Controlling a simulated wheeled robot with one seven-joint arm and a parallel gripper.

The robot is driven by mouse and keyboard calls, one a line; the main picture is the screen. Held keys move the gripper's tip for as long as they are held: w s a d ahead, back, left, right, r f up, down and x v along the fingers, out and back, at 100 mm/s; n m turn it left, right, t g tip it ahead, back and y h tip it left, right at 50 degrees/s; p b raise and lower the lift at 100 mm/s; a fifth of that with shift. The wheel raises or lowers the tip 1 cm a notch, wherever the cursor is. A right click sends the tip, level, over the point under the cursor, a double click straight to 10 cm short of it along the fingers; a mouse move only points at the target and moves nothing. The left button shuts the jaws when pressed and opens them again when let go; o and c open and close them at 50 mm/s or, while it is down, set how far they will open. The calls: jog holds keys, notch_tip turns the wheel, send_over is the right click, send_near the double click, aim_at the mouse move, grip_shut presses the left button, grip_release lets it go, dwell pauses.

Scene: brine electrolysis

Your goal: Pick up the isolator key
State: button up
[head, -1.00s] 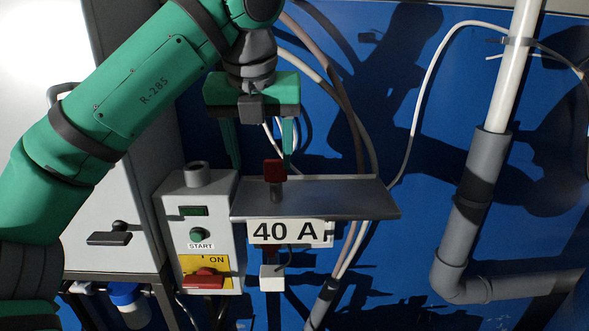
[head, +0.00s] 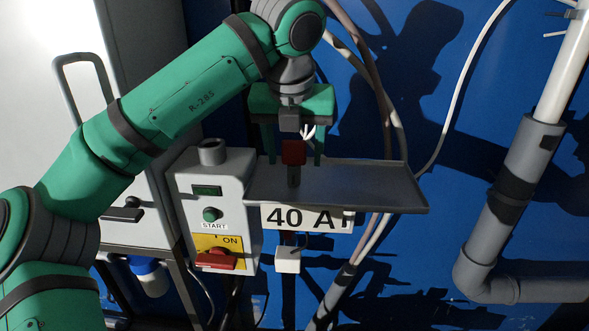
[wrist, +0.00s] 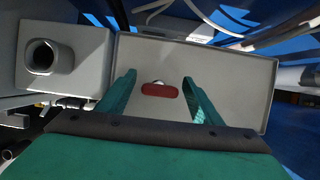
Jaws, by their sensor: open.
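The isolator key has a red block-shaped head (head: 293,152) on a dark grey stem and stands upright at the left part of the grey shelf (head: 375,186). In the wrist view the red head (wrist: 160,91) shows from above, between my two green fingers but a little beyond them or level with their tips. My gripper (head: 295,160) is open and points down over the shelf. Its fingers stand to either side of the key with a gap on each side. I cannot tell their exact depth relative to the key.
Left of the shelf is a grey control box (head: 216,190) with a green START button, a red ON switch (head: 217,259) and a round socket (head: 212,151) on top. A 40 A sign (head: 305,218) hangs below the shelf's edge. Cables run behind; a grey pipe (head: 510,195) stands right.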

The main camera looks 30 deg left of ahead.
aim_at(295, 162)
jog(key=shift+x, duration=1.75)
jog(key=c, duration=1.2)
jog(key=shift+r, duration=0.1)
